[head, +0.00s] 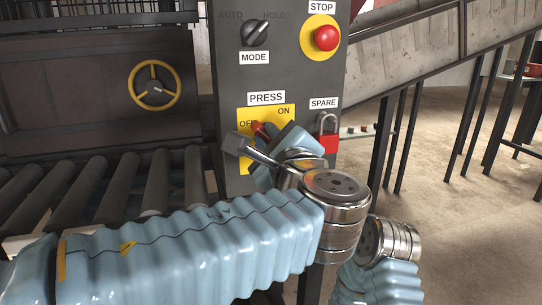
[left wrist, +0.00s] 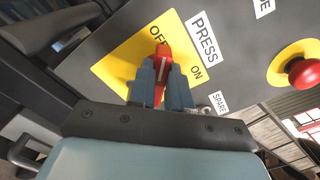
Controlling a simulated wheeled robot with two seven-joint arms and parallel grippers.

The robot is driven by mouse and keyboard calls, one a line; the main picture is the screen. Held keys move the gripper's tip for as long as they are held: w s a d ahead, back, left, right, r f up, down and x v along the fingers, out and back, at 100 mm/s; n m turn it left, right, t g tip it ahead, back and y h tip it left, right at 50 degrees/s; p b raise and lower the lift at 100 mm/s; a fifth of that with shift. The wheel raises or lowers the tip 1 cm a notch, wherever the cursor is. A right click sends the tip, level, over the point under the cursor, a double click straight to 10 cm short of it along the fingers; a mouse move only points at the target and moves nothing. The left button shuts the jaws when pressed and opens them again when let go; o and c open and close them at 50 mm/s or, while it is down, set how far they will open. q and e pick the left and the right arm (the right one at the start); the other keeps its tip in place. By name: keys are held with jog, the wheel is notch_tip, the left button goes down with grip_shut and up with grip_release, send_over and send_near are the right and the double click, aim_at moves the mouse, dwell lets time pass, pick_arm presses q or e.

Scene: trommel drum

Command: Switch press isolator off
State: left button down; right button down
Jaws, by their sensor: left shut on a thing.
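The press isolator is a red rotary handle (head: 259,129) on a yellow plate (head: 245,167) below the PRESS label on the grey panel. In the left wrist view the red handle (left wrist: 162,52) has a white line, and its tip points toward the OFF mark. The ON mark is to its right. My left gripper (head: 269,131) is at the handle, and its wrist hides the plate's lower part. In the left wrist view the two fingers of my left gripper (left wrist: 160,82) are shut on the handle, one on each side. My right gripper is not in view.
A red padlock (head: 328,142) hangs under the SPARE label, right of the isolator. Above are a black MODE knob (head: 254,33) and a red STOP button (head: 326,38). Rollers (head: 112,188) and a yellow handwheel (head: 154,86) are at left. Open floor lies at right.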

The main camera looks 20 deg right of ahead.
pick_arm(q)
jog(key=shift+a+f+n+b, duration=0.1)
jog(key=shift+f+n+b, duration=0.05)
jog(key=shift+n+b, duration=1.2)
jog(key=shift+d+f+n+b, duration=0.1)
jog(key=shift+f+n+b, duration=0.1)
jog(key=shift+n+b, duration=1.15)
jog(key=shift+a+f+n+b, duration=0.15)
jog(key=shift+n+b, duration=0.8)
jog(key=shift+n, duration=0.75)
jog(key=c, duration=1.1)
grip_release()
jog(key=shift+r, duration=0.1)
jog(key=shift+o, duration=0.2)
